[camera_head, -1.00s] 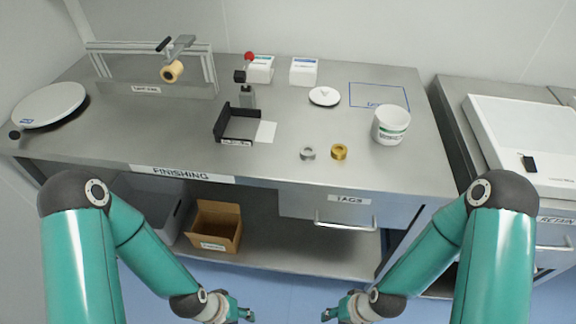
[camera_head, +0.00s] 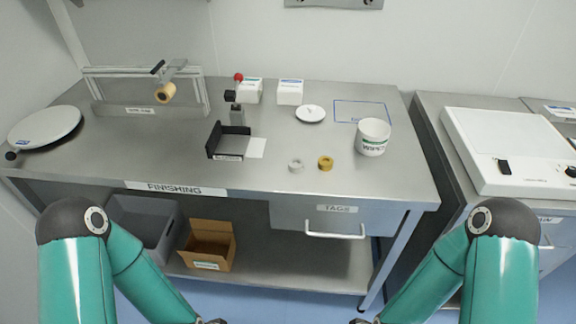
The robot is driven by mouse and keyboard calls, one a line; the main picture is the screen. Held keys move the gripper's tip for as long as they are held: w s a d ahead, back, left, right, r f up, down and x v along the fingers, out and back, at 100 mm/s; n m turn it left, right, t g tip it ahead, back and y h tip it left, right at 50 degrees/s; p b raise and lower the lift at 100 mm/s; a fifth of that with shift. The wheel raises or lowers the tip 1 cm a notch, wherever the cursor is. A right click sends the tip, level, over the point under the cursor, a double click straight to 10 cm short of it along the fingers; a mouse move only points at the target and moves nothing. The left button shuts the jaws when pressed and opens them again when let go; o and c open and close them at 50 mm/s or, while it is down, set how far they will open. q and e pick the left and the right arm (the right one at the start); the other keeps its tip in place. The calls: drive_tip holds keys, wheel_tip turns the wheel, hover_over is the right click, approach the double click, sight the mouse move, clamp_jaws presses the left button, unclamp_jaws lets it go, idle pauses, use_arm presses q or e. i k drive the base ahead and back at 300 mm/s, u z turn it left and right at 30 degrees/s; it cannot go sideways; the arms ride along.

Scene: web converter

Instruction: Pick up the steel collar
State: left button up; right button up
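The steel collar (camera_head: 295,165) is a small silver-grey ring lying on the steel bench (camera_head: 200,130) near its front edge. A similar brass-coloured collar (camera_head: 325,163) lies just to its right, apart from it. My two arms come in at the lower left and lower right, below and in front of the bench. Only the start of each wrist shows at the bottom edge. The fingers of both grippers are out of the picture. Nothing covers the steel collar.
A black fixture (camera_head: 230,143) with a white card stands left of the collars. A white wipes tub (camera_head: 373,137) stands to the right, and a white round lid (camera_head: 310,113) lies behind. Below are the TAGS drawer handle (camera_head: 335,234), a cardboard box (camera_head: 208,245) and a grey bin (camera_head: 150,228).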

sight(295, 164)
drive_tip(key=z, duration=1.45)
drive_tip(key=i, duration=0.1)
drive_tip(key=u, duration=2.9)
drive_tip(key=k, duration=0.8)
drive_tip(key=z, duration=0.5)
drive_tip(key=i, duration=1.25)
drive_tip(key=z, duration=0.1)
